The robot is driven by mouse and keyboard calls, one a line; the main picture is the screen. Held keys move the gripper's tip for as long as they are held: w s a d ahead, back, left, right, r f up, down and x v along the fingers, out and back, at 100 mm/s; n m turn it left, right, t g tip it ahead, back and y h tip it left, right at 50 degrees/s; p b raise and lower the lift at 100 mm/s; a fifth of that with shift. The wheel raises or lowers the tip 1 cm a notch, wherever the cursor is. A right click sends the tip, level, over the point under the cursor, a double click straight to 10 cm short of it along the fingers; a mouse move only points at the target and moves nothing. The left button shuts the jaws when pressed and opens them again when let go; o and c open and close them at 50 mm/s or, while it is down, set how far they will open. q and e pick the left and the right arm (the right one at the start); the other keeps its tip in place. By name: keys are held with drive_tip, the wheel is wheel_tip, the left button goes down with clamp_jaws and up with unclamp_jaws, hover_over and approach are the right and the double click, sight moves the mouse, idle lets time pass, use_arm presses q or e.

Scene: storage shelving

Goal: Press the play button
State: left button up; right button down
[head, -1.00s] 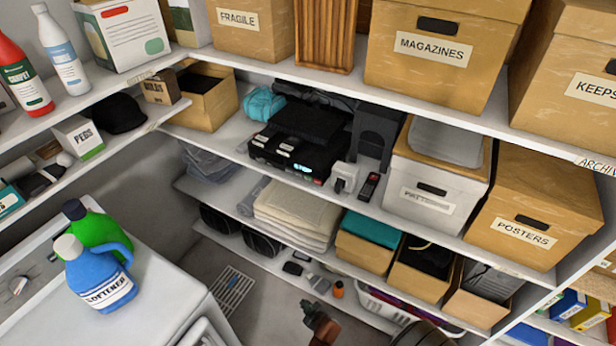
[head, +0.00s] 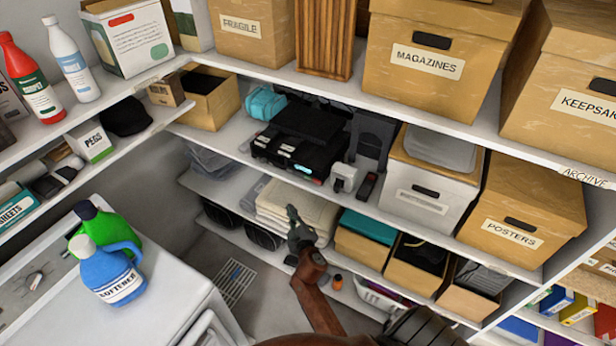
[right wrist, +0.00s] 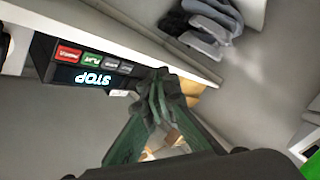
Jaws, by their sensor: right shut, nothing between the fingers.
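A black player (head: 290,155) sits on the middle shelf, with a small lit display at its front right corner. In the right wrist view the player (right wrist: 42,58) appears upside down. Its display (right wrist: 92,79) reads STOP. Above the display is a row of buttons: a red one (right wrist: 68,53), a green play button (right wrist: 91,59) and grey ones to their right. My right gripper (head: 291,210) is shut and empty, in front of the folded towels and below the player. In the right wrist view its closed fingertips (right wrist: 156,78) are right of the buttons, apparently apart from them. My left gripper is out of view.
A white adapter-like item (head: 343,177) and a dark remote (head: 367,186) lie right of the player. The shelf above holds boxes, including a magazines box (head: 430,65). A white appliance with bottles stands at left.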

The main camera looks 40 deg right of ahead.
sight(308, 178)
drive_tip(key=shift+t+h, duration=0.3)
drive_tip(key=r, duration=0.4)
drive_tip(key=shift+w+d+r, duration=0.1)
drive_tip(key=shift+d+r, duration=0.25)
drive_tip(key=shift+d, duration=0.05)
drive_tip(key=shift+w+d+p, duration=0.15)
drive_tip(key=shift+w+d, duration=0.4)
drive_tip(key=shift+d, duration=0.8)
drive_tip(key=shift+w+d+p, duration=0.15)
drive_tip(key=shift+w+d, duration=0.45)
drive_tip(key=shift+d, duration=0.75)
drive_tip(key=shift+w+d+p, duration=0.15)
drive_tip(key=shift+w+d, duration=0.4)
drive_tip(key=shift+d, duration=0.8)
drive_tip(key=shift+d, duration=0.1)
drive_tip(key=shift+w+d, duration=0.15)
drive_tip(key=shift+d, duration=0.15)
